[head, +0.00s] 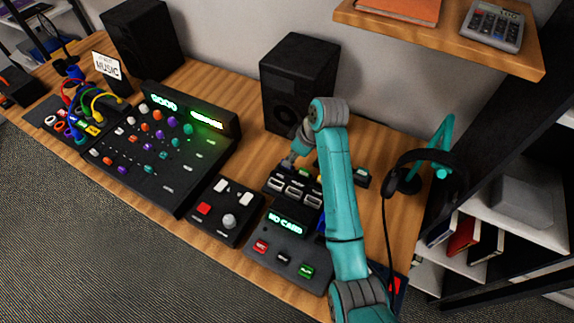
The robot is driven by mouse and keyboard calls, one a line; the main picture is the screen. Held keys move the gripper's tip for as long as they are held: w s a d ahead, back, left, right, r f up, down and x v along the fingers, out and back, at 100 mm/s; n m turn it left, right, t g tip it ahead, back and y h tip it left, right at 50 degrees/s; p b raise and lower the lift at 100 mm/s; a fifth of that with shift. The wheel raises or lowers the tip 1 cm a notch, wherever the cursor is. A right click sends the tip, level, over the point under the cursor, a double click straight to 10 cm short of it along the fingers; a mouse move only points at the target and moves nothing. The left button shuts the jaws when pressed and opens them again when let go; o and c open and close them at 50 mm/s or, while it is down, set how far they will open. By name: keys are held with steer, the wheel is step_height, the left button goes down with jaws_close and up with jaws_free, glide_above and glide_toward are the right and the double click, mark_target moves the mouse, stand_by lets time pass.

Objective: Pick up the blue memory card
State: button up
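My teal arm reaches over the right part of the desk. My gripper (289,161) is small and grey in the head view, low over the back edge of a black block with several light-edged slots (288,188). Its fingers are too small to tell whether they are open or hold anything. A sliver of blue (320,223) shows beside my arm, right of the recorder with a green "NO CARD" display (286,223). It may be the blue memory card, but my arm hides most of that spot.
A black speaker (298,80) stands behind my gripper. A black headset (425,172) hangs on a teal stand to the right. A small control box (228,210) and a large mixer (165,150) lie to the left. A wooden shelf (440,38) overhangs the back right.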

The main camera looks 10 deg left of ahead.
steer(key=shift+x, duration=2)
steer(key=shift+s, duration=0.1)
jaws_close()
